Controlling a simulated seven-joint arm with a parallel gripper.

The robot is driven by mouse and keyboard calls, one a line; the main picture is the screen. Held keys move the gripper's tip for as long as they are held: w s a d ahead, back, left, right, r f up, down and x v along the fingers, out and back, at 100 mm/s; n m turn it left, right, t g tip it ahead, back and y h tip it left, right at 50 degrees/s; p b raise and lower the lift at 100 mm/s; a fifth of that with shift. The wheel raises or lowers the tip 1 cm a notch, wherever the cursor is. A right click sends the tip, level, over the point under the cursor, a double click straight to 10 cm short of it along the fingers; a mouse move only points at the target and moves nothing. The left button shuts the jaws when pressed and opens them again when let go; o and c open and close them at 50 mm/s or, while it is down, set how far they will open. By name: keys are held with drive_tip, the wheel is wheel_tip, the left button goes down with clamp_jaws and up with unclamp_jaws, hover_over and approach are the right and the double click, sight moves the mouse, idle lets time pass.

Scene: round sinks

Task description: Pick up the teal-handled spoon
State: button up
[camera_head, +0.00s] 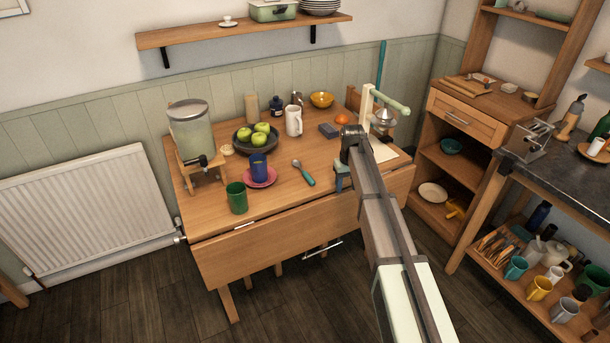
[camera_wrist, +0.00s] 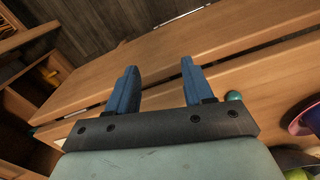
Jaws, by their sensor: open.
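The teal-handled spoon (camera_head: 308,179) lies on the wooden table, its metal bowl pointing to the back left, in the head view. My gripper (camera_head: 343,182) is over the table just right of the spoon, apart from it. In the wrist view my gripper (camera_wrist: 159,66) shows two blue fingers spread apart with nothing between them. A small teal rounded end (camera_wrist: 234,96), apparently the spoon's handle, shows just right of the right finger there; the rest is hidden behind the gripper body.
Left of the spoon a blue cup (camera_head: 259,168) stands on a pink saucer (camera_head: 272,179), with a green cup (camera_head: 237,198) in front. The table front (camera_head: 290,207) is clear.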

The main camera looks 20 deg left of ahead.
sight(306, 173)
drive_tip(key=w+a+r+n, duration=0.1)
drive_tip(key=w+a+r, duration=0.2)
drive_tip(key=a+r, duration=0.4)
drive_tip(key=w+a+r+n, duration=0.2)
drive_tip(key=a+r, duration=0.3)
drive_tip(key=a, duration=0.5)
drive_tip(key=shift+m, duration=0.3)
wheel_tip(306, 173, down, 14)
drive_tip(key=shift+w+d+r, duration=0.1)
drive_tip(key=shift+d+r, duration=0.05)
drive_tip(key=shift+c, duration=0.4)
clamp_jaws()
